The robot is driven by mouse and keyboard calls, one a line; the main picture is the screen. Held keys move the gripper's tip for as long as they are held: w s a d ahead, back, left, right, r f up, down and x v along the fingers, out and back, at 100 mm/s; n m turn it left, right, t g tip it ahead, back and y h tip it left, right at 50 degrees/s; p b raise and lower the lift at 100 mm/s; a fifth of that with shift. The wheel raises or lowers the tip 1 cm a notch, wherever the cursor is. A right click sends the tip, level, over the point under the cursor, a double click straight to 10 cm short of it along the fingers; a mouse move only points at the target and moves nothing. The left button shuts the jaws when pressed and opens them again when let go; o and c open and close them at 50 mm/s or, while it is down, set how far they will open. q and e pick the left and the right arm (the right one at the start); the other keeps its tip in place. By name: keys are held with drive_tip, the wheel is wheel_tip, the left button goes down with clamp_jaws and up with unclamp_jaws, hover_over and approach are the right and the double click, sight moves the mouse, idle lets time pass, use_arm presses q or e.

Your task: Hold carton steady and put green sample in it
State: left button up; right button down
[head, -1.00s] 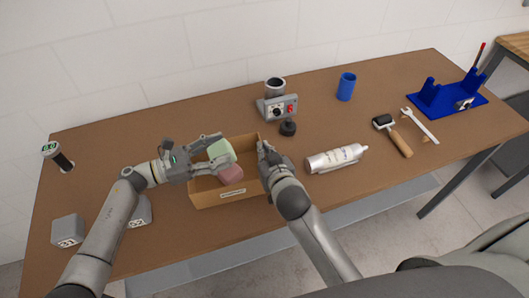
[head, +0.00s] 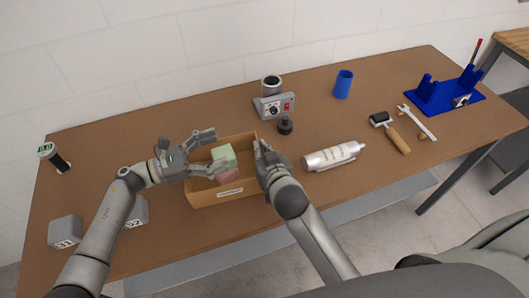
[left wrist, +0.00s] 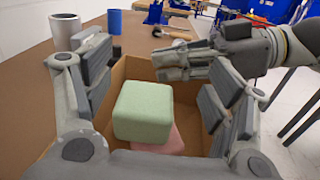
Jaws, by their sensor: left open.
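The open brown carton (head: 205,193) stands on the table with a label on its front. The green sample (head: 224,154), a rounded block, is inside it, beside a pink block (head: 229,175); whether they touch is unclear. My left gripper (head: 214,151) is open above the carton's left side, fingers spread and apart from the green sample. In the left wrist view the green sample (left wrist: 143,110) sits between the spread fingers and partly hides the pink block. My right gripper (head: 261,150) is at the carton's right wall; its grip on the wall is not clear.
Behind the carton are a grey device (head: 272,105) and a small black knob (head: 285,127). Grey blocks (head: 65,232) stand at the left.

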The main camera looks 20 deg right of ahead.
use_arm(q)
drive_tip(key=shift+y, duration=0.4)
drive_tip(key=a+f, duration=0.2)
drive_tip(key=a, duration=0.1)
drive_tip(key=s+a+f, duration=0.1)
drive_tip(key=a, duration=0.1)
drive_tip(key=shift+a+f, duration=0.15)
drive_tip(key=shift+f, duration=0.1)
use_arm(e)
drive_tip(key=shift+w+d+f, duration=0.45)
drive_tip(key=shift+d+f, duration=0.1)
drive_tip(key=shift+f, duration=0.05)
drive_tip(key=shift+w+a+r, duration=0.1)
drive_tip(key=shift+w+a, duration=0.15)
drive_tip(key=shift+a, duration=0.6)
drive_tip(key=shift+d, duration=0.35)
drive_tip(key=c, duration=2.2)
unclamp_jaws()
drive_tip(key=shift+a, duration=0.15)
drive_tip(key=o, duration=0.5)
use_arm(q)
drive_tip(key=a+r, duration=0.3)
drive_tip(key=a, duration=0.3)
drive_tip(key=shift+a+r+h, duration=0.15)
drive_tip(key=shift+a+h, duration=0.15)
use_arm(e)
drive_tip(key=shift+o, duration=0.7)
drive_tip(key=shift+r, duration=0.1)
